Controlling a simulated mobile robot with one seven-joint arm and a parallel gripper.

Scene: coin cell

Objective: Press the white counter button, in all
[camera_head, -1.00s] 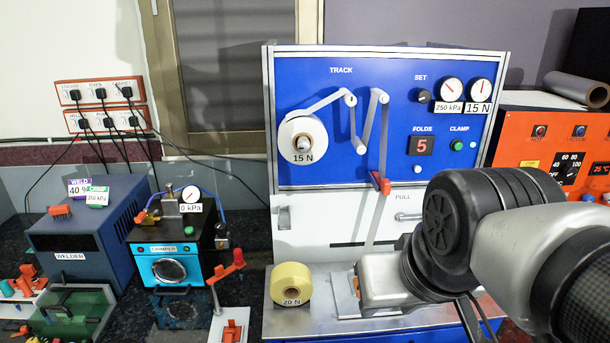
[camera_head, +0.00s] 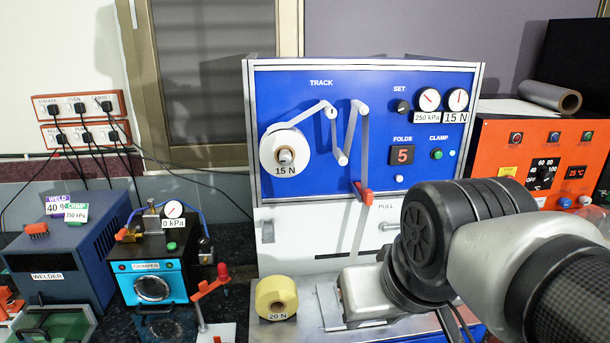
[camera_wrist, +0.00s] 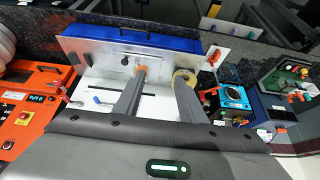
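The white counter button (camera_head: 399,178) is a small round knob below the red "5" FOLDS display (camera_head: 402,155) on the blue panel, in the head view. It is unobstructed there. A second small white button (camera_head: 452,153) sits right of the green CLAMP button (camera_head: 437,154). My gripper is below and left of the counter button in the head view, its fingertips hidden. In the wrist view my gripper (camera_wrist: 160,78) has its two fingers apart with nothing between them. An orange part (camera_wrist: 141,69) shows at one fingertip; I cannot tell whether they touch.
A yellow 20 N roll (camera_head: 276,298) stands on the metal deck left of my gripper. A red clip (camera_head: 362,193) hangs on the strip above it. The crimper (camera_head: 151,284) and welder (camera_head: 60,262) are at left, an orange unit (camera_head: 540,150) at right.

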